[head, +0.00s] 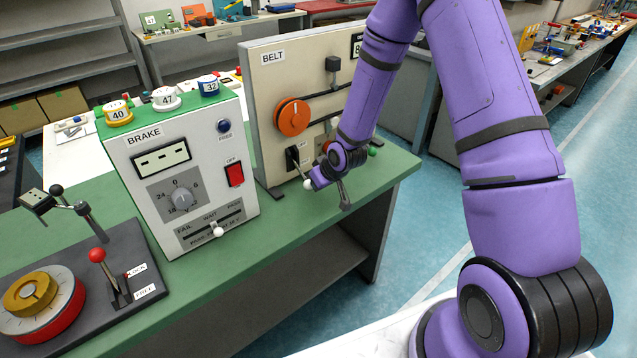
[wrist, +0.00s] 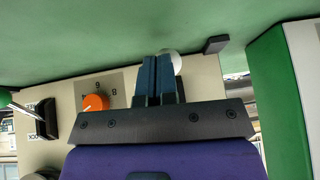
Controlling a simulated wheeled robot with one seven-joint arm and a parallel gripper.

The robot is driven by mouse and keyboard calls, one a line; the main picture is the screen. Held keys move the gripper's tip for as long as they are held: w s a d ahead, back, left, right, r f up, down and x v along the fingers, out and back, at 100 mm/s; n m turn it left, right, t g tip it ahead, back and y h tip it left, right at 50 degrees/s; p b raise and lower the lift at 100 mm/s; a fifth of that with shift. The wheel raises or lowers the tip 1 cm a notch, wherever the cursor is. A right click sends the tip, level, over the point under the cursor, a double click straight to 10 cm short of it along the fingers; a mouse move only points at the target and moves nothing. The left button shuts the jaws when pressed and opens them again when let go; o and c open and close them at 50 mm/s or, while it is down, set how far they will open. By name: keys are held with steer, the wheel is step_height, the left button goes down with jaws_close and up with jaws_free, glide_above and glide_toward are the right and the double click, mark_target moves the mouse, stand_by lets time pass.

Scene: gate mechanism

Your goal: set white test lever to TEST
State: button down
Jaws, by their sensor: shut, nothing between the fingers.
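The white test lever shows as a white ball knob (head: 308,184) low on the front of the beige BELT panel (head: 262,85), below a black slot plate. My gripper is right at it, its fingers hard to make out in the head view. In the wrist view my gripper (wrist: 156,72) is shut and empty. The white knob (wrist: 176,62) sits just right of the fingertips, partly hidden behind them. I cannot tell whether they touch. The lever's shaft and its TEST mark are not readable.
An orange disc (head: 292,117) and belt are above the lever. An orange knob (wrist: 95,102) and a green-tipped lever (wrist: 8,98) are left in the wrist view. The BRAKE box (head: 180,170) stands left, on the green bench (head: 285,225), clear in front.

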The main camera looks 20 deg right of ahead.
steer(key=shift+s, duration=0.1)
stand_by(0.3)
steer(key=v, duration=1)
steer(key=shift+r, duration=0.3)
steer(key=shift+s+d, duration=0.1)
stand_by(1.0)
